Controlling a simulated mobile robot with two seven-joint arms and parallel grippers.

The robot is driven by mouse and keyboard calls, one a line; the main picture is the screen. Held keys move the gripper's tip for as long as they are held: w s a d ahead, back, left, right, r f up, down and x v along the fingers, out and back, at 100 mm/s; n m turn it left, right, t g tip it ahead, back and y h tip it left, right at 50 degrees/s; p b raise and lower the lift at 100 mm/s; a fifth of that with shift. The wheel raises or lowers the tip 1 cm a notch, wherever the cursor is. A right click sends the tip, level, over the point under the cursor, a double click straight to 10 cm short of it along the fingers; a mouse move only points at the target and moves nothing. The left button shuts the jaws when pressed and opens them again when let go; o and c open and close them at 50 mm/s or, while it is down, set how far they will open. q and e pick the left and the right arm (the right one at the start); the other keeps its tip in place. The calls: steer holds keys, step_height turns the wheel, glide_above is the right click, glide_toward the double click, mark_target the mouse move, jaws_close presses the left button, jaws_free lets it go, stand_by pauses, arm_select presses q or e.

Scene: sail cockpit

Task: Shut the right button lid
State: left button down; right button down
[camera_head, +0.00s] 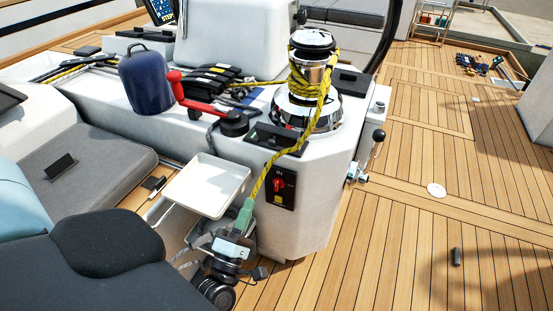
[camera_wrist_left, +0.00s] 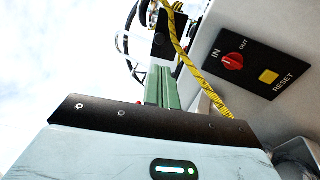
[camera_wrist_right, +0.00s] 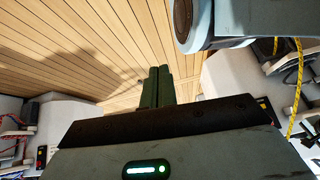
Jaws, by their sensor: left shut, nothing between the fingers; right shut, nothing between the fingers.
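A black button unit (camera_head: 277,138) sits on the console's top edge, in front of the winch; a dark flap seems to stand up on it, but I cannot tell the lids apart or how far each is open. My left gripper (camera_head: 244,213) is shut and empty, its green fingers pointing up below that unit, near the yellow rope. In the left wrist view its fingers (camera_wrist_left: 160,88) are together. My right gripper (camera_wrist_right: 157,87) shows only in its own wrist view, its green fingers together and empty, with planked deck behind them.
A yellow rope (camera_head: 269,175) hangs from the winch (camera_head: 313,82) past a switch panel (camera_head: 281,186) with a red knob. A white tray (camera_head: 207,184) is left of it. A red-handled crank (camera_head: 202,108) lies on the console. The deck (camera_head: 410,235) on the right is mostly clear.

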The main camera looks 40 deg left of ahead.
mark_target(272, 145)
arm_select(q)
steer(key=p+x, duration=0.1)
steer(key=x, duration=1.3)
steer(key=shift+h+p, duration=0.3)
